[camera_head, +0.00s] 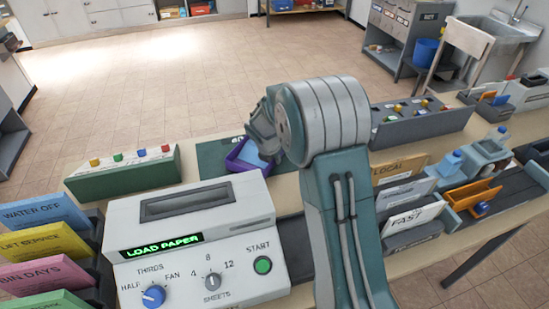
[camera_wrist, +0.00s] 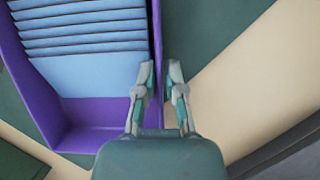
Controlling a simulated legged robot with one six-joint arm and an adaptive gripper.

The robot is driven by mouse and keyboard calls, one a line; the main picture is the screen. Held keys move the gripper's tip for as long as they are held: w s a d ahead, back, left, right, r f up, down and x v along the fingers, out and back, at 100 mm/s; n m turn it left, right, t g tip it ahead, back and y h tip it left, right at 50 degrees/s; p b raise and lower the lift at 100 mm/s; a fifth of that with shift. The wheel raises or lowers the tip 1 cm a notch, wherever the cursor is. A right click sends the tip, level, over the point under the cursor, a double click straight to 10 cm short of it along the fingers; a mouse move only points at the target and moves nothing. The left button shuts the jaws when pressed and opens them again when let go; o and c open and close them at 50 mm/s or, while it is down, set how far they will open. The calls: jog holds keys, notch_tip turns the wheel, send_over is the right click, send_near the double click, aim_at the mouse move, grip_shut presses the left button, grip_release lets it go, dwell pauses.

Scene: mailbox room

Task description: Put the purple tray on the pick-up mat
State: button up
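The purple tray (camera_head: 234,163) holds light-blue paper and sits on or just over the dark green pick-up mat (camera_head: 212,152), partly hidden behind my arm. In the wrist view the tray (camera_wrist: 95,112) fills the left side, with stepped blue sheets (camera_wrist: 85,40) inside. Green mat (camera_wrist: 205,35) shows beside its right wall. My gripper (camera_wrist: 161,72) has its two fingers apart, one on each side of that wall line. I cannot tell whether the fingertips touch the wall. In the head view my gripper (camera_head: 262,135) is beside the tray, its fingers mostly hidden.
A grey machine reading LOAD PAPER (camera_head: 195,240) stands in front of the mat. A green box with coloured knobs (camera_head: 125,172) is to the left, a grey knobbed box (camera_head: 420,122) to the right. Coloured folders (camera_head: 45,245) stand at lower left. Bare tan tabletop (camera_wrist: 225,110) lies beside the mat.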

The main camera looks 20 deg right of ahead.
jog(key=shift+o, duration=0.5)
jog(key=shift+r, duration=0.1)
jog(key=v, duration=1.2)
jog(key=s+r+m+y, duration=0.1)
jog(key=s+r+m, duration=0.8)
jog(key=s+m, duration=0.4)
jog(key=s+a+r+m+t+y, duration=0.1)
jog(key=s+m+t+y, duration=0.1)
jog(key=s+m, duration=1.2)
jog(key=shift+s, duration=1.6)
jog(key=shift+a, duration=0.1)
